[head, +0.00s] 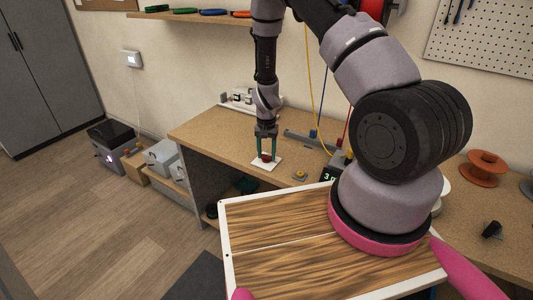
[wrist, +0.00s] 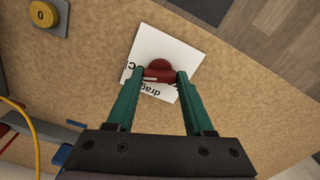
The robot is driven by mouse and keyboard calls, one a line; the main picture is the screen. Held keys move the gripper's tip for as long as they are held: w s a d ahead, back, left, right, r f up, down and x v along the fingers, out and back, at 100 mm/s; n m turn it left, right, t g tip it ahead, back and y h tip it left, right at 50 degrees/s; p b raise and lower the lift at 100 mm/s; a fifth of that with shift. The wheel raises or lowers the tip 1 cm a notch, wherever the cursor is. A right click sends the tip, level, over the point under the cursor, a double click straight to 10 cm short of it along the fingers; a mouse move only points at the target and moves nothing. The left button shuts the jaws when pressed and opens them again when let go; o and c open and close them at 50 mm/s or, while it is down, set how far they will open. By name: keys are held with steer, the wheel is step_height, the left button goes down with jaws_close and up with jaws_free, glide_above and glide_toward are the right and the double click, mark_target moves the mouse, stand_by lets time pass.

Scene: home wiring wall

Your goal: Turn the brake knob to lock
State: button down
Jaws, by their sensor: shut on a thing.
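The brake knob (wrist: 159,71) is a small dark red knob on a white square plate (wrist: 158,41) with black lettering, partly covered by the knob and the fingers. The plate lies on the wooden bench. In the head view the red knob (head: 267,157) sits on the plate (head: 265,165) near the bench's front left part. My gripper (wrist: 160,76) points down with its two green fingers on either side of the knob, shut on it. A pale line marks the near side of the knob. The head view also shows my gripper (head: 267,154) there.
A yellow round button (wrist: 44,14) marked 0 sits beside the plate on the bench (head: 215,134). A grey rail (head: 309,139) and a black box with a green display (head: 331,174) stand to the right. Yellow, blue and red cables hang behind. An orange spool (head: 485,168) stands at far right.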

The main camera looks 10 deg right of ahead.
steer(key=shift+c, duration=1.4)
jaws_free()
steer(key=shift+r, duration=0.1)
step_height(320, 180, up, 11)
